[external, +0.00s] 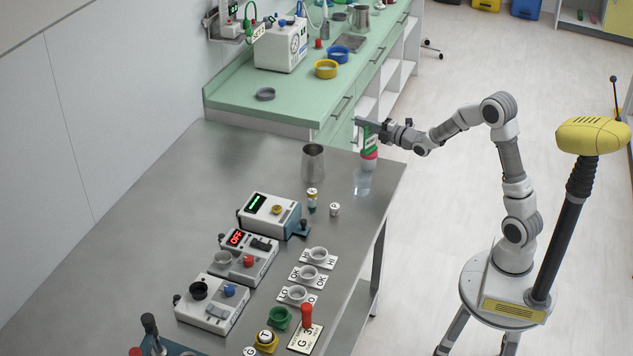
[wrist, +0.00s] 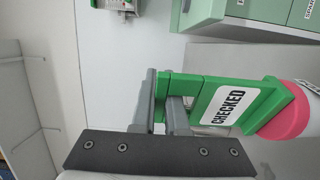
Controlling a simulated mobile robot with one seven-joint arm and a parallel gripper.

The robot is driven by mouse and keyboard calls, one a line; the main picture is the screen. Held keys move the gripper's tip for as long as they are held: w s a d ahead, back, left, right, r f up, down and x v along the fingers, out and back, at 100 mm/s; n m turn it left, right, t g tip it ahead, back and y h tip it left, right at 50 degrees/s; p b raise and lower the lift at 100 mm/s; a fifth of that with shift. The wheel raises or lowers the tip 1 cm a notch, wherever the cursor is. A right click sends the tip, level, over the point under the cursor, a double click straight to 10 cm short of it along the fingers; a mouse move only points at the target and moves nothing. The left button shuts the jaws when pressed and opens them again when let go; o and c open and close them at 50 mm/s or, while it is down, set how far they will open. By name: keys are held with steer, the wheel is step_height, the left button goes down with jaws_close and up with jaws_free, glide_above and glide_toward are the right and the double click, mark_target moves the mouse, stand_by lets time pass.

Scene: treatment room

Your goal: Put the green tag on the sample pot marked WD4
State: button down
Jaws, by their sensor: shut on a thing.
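The green tag (external: 368,143) hangs below my gripper (external: 366,123), which is shut on its upper end. In the wrist view the tag (wrist: 243,106) shows a white label reading CHECKED, and the gripper fingers (wrist: 168,102) close on its narrow end. A white pot with a pink top (external: 369,161) is right below the tag. In the wrist view this pot (wrist: 285,122) lies at the tag's far end, overlapping it; I cannot tell whether they touch. No WD4 marking is readable. A clear, bluish vessel (external: 362,183) shows just below the pot.
A metal jug (external: 313,162) and two small labelled pots (external: 312,198) stand left of the gripper on the grey table (external: 240,150). Devices (external: 268,214) and cups on labelled plates (external: 308,273) fill the front. The table's right edge is close. A green counter (external: 300,90) lies behind.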

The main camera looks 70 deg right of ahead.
steer(key=c, duration=0.9)
jaws_free()
steer(key=shift+c, duration=0.2)
steer(key=p+v, duration=0.1)
steer(key=v, duration=1.1)
steer(key=shift+r, duration=0.2)
